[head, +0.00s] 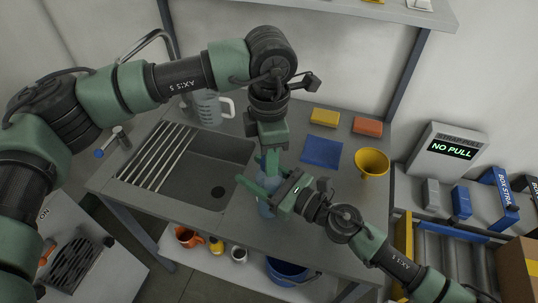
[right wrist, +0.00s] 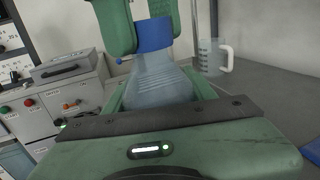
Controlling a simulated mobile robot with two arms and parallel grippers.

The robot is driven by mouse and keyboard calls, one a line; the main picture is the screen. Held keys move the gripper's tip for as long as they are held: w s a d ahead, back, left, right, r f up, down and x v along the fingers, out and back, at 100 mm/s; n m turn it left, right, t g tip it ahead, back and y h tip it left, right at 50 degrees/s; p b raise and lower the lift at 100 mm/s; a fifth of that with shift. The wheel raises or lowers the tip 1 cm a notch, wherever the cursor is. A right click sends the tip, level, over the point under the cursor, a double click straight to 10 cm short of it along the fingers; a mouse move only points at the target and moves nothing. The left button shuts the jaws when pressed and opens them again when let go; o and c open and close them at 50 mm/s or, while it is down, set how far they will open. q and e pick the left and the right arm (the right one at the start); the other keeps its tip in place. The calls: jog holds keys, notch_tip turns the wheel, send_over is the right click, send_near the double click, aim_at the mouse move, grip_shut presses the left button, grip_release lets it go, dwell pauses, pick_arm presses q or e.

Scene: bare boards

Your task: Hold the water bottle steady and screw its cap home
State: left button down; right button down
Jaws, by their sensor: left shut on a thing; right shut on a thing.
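The water bottle (right wrist: 155,78) is clear, pale blue and ribbed, and stands upright in the right wrist view. In the head view the bottle (head: 266,208) is at the front of the counter, right of the sink, mostly hidden by my grippers. Its blue cap (right wrist: 154,35) is on top of the neck. My left gripper (head: 270,163) comes down from above and is shut on the cap, one finger on each side. My right gripper (head: 262,190) comes in from the lower right and is shut around the bottle's body. The thread under the cap is not visible.
A sink (head: 205,185) with a drain rack lies to the left. A clear jug (head: 208,108) stands behind it. A yellow sponge (head: 325,117), an orange sponge (head: 367,126), a blue cloth (head: 321,152) and a yellow funnel (head: 372,162) are at the back right.

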pick_arm(q)
jog(key=m, duration=2.1)
jog(key=shift+m, duration=0.3)
jog(key=c, duration=0.9)
grip_release()
notch_tip(320, 180, up, 12)
jog(key=shift+f, duration=0.1)
